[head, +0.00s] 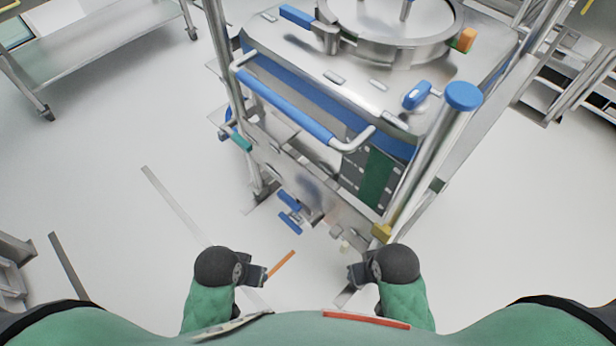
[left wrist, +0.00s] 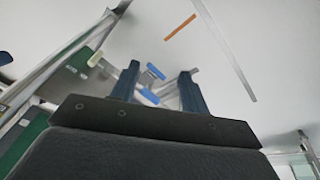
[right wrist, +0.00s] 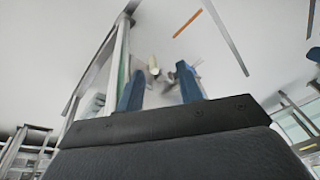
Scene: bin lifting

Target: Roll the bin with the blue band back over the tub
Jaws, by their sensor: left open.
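The steel bin (head: 350,88) with a blue band (head: 394,143) stands on a wheeled frame in front of me in the head view. It has a round lid on top and a push bar with a blue grip (head: 290,108) on the near side. My left gripper (head: 264,275) is open and empty, low in front of the bin and apart from it. My right gripper (head: 352,274) is also open and empty, near the bin's front lower corner but apart from the push bar. I cannot make out a tub in these views.
A steel post with a blue cap (head: 463,97) rises at the bin's right front corner. Blue pedals (head: 289,210) sit low at the front. A steel table (head: 100,45) stands at upper left, steel racks (head: 570,75) at upper right.

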